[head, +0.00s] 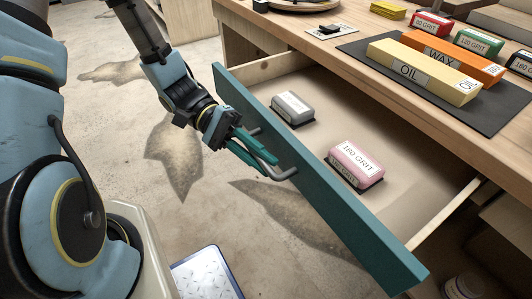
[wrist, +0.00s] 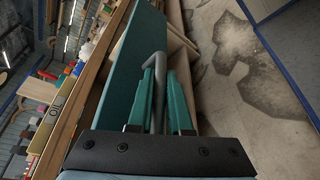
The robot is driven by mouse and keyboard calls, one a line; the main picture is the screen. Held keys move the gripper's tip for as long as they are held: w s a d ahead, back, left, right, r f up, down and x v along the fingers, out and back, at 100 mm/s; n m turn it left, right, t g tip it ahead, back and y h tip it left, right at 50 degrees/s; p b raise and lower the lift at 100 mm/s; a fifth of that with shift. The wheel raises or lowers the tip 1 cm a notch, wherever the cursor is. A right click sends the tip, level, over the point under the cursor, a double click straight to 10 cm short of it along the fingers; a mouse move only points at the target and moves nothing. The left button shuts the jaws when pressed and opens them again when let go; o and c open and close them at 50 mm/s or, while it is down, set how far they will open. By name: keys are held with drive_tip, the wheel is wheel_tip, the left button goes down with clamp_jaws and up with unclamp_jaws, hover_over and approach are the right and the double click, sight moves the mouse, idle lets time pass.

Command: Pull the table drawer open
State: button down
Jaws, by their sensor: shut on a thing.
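The table drawer (head: 355,220) stands well out from the wooden table (head: 345,65), with its teal front panel toward me and its inside showing. A grey bar handle (head: 282,172) is fixed to the front. My gripper (head: 262,158) has its teal fingers shut on the handle. In the wrist view the handle (wrist: 158,75) runs between the two fingers (wrist: 160,105), beside the drawer front (wrist: 128,75). Inside the drawer lie a grey block (head: 292,108) and a pink block marked 180 GRIT (head: 356,163), apart from each other.
On the tabletop, a dark mat (head: 440,95) bears a yellow OIL box (head: 424,72) and an orange WAX box (head: 453,58). Several grit blocks stand behind them. The stained concrete floor (head: 120,110) in front of the drawer is clear, apart from a patterned plate (head: 207,274) near my base.

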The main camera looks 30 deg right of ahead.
drive_tip(key=c, duration=0.8)
unclamp_jaws()
drive_tip(key=shift+c, duration=0.2)
drive_tip(key=shift+w, duration=0.1)
drive_tip(key=v, duration=1)
drive_tip(key=shift+w+a, duration=0.2)
drive_tip(key=shift+w, duration=0.1)
drive_tip(key=shift+r, duration=0.1)
drive_tip(key=w+a+r+n+t+y, duration=0.25)
drive_tip(key=w+a+t, duration=0.45)
drive_tip(key=a, duration=0.4)
drive_tip(key=w+a+r+n+t+y, duration=0.15)
drive_tip(key=w+a+n+t, duration=0.3)
drive_tip(key=a+t, duration=0.5)
wheel_tip(320, 180, up, 16)
drive_tip(key=a+p, duration=0.1)
drive_tip(key=p, duration=1.6)
drive_tip(key=shift+w+r+y, duration=0.2)
drive_tip(key=shift+w+y, duration=0.15)
drive_tip(key=shift+y, duration=0.05)
